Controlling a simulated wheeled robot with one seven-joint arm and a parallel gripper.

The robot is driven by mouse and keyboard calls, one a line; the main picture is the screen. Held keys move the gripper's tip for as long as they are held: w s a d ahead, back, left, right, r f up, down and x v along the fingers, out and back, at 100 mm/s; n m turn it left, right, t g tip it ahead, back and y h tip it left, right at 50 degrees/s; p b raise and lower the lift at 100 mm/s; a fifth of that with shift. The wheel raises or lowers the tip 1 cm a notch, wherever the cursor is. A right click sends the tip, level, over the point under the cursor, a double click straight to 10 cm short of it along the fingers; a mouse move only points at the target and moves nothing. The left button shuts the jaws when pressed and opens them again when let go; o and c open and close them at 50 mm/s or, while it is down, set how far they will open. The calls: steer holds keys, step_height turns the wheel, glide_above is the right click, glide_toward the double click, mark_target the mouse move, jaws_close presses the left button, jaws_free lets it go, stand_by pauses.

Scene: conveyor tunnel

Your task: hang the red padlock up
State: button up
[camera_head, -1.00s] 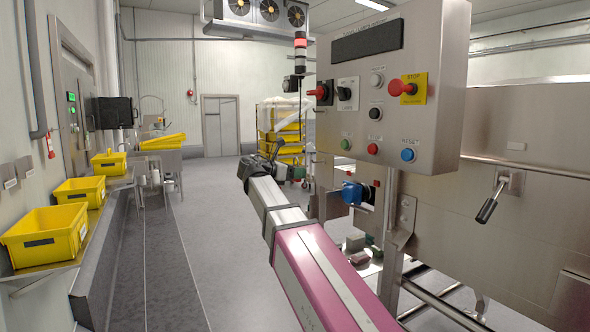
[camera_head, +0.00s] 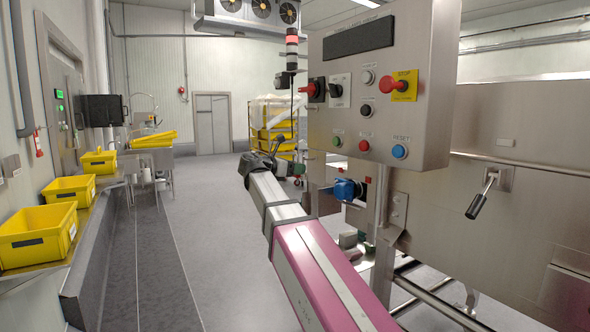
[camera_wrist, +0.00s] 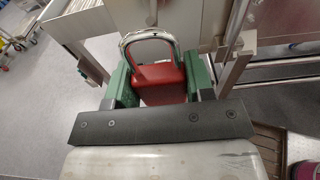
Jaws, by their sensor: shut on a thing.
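The red padlock (camera_wrist: 163,84) shows in the wrist view, between the two green fingers of my gripper (camera_wrist: 160,76). The gripper is shut on its red body. The silver shackle (camera_wrist: 148,37) points away from the gripper, toward the steel machine frame at the top of the picture. The shackle looks apart from the frame, though the gap is hard to judge. In the head view my arm reaches out past the control box; I cannot clearly make out the gripper or the padlock there.
A steel control box (camera_head: 382,90) with buttons and a red stop knob stands close right of my arm. A blue fitting (camera_head: 347,190) is below it. A lever (camera_head: 481,195) sticks out at right. Yellow crates (camera_head: 38,236) line the left bench. The floor between is clear.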

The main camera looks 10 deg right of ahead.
mark_target(316, 170)
steer(key=shift+d, duration=0.15)
steer(key=shift+r+x, duration=0.2)
steer(key=shift+x, duration=1.05)
steer(key=shift+r+x, duration=0.2)
steer(key=shift+x, duration=1.1)
steer(key=shift+w, duration=0.1)
steer(key=shift+f, duration=0.8)
steer(key=o, duration=1.3)
steer(key=shift+o, duration=0.2)
steer(key=v, duration=1)
steer(key=shift+s+a, duration=0.2)
steer(key=shift+a, duration=0.15)
